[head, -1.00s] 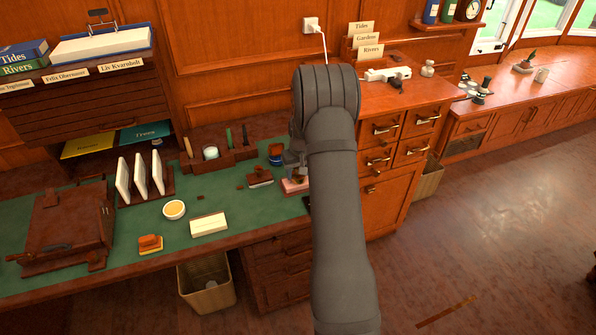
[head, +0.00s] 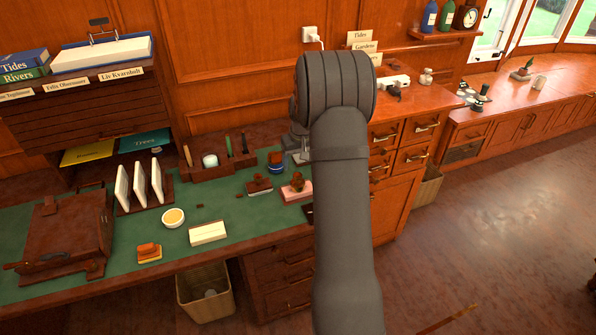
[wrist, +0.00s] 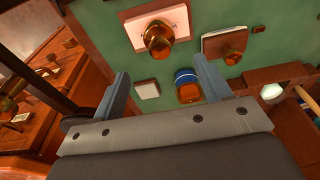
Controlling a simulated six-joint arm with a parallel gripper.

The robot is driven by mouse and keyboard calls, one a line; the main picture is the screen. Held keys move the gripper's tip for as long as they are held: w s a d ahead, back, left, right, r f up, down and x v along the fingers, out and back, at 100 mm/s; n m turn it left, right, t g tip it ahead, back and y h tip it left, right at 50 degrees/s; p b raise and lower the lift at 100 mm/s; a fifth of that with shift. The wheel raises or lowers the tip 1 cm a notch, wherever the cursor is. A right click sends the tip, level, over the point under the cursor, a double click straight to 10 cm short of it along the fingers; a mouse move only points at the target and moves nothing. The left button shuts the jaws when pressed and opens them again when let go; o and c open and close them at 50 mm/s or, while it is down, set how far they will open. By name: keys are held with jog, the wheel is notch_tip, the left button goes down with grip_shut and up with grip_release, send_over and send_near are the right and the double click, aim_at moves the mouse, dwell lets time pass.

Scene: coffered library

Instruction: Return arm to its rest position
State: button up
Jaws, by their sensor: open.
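My gripper (head: 300,157) shows in part at the left of my grey arm, above the right end of the green desk top (head: 235,210). In the wrist view my gripper (wrist: 163,84) has its two blue-grey fingers wide apart with nothing held between them. A stamp with a rounded handle stands on a pink pad (head: 305,196); the pad also shows in the wrist view (wrist: 174,21). A second stamp (head: 259,183) stands on a dark-edged pad beside it. A blue jar (head: 277,167) is behind them and lies below the fingers in the wrist view (wrist: 187,75).
A pen holder (head: 222,165), a yellow bowl (head: 174,217), a white card block (head: 208,233) and a brown case (head: 62,237) are on the desk. A drawer cabinet (head: 398,200) stands right of my arm. A waste bin (head: 205,299) is below. Floor at the right is mostly clear.

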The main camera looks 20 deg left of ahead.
aim_at(297, 174)
jog(key=shift+s+d+r, duration=0.15)
jog(key=shift+r, duration=1)
jog(key=f, duration=0.4)
jog(key=w+a+f, duration=0.1)
jog(key=f, duration=0.7)
jog(key=shift+w+a+f, duration=0.15)
notch_tip(297, 174, up, 2)
jog(key=shift+r, duration=0.8)
